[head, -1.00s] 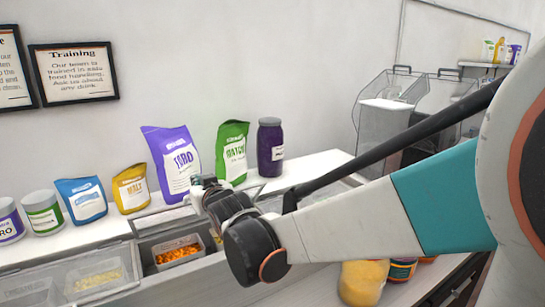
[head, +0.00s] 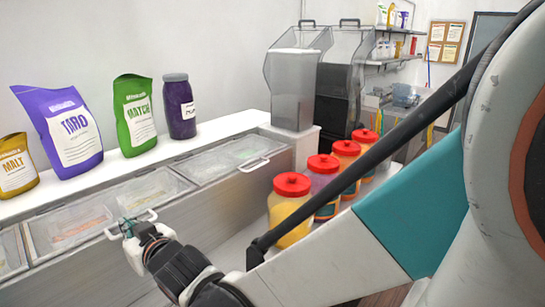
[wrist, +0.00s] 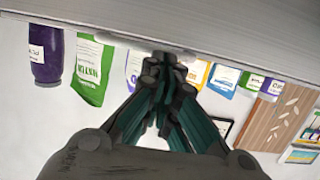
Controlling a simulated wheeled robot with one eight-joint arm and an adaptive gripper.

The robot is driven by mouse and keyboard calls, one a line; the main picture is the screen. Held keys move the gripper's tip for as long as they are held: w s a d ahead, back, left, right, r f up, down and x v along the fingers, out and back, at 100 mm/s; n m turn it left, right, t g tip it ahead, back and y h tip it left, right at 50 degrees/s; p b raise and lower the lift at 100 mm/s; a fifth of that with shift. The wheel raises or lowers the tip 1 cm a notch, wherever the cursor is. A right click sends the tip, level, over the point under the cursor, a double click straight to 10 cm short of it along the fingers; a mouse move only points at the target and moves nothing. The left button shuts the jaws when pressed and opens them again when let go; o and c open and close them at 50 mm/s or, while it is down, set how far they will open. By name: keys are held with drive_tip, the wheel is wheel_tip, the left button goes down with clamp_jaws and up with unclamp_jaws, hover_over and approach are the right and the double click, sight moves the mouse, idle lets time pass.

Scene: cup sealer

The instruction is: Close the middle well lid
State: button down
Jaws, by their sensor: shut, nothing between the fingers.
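The middle well lid (head: 160,190) is a clear panel with a pale handle (head: 150,214) along its front edge. It lies flat, or very nearly flat, over its well, and orange contents show dimly through it. A tiny gap under it cannot be ruled out. My gripper (head: 128,228) is shut and empty at the front edge of this lid, right by the handle. In the wrist view my gripper's dark fingers (wrist: 165,62) are together against or just below a grey edge with a pale strip; whether they touch it is unclear.
The right well lid (head: 225,158) is down, and the left well lid (head: 8,250) is partly out of view. Bags of taro (head: 72,130) and matcha (head: 135,115) and a purple jar (head: 180,105) stand on the ledge behind. Red-capped jars (head: 291,205) stand to the right of my gripper.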

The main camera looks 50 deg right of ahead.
drive_tip(key=shift+d+f+b, duration=0.15)
drive_tip(key=shift+f+b, duration=0.55)
drive_tip(key=shift+f, duration=0.6)
drive_tip(key=shift+r, duration=0.15)
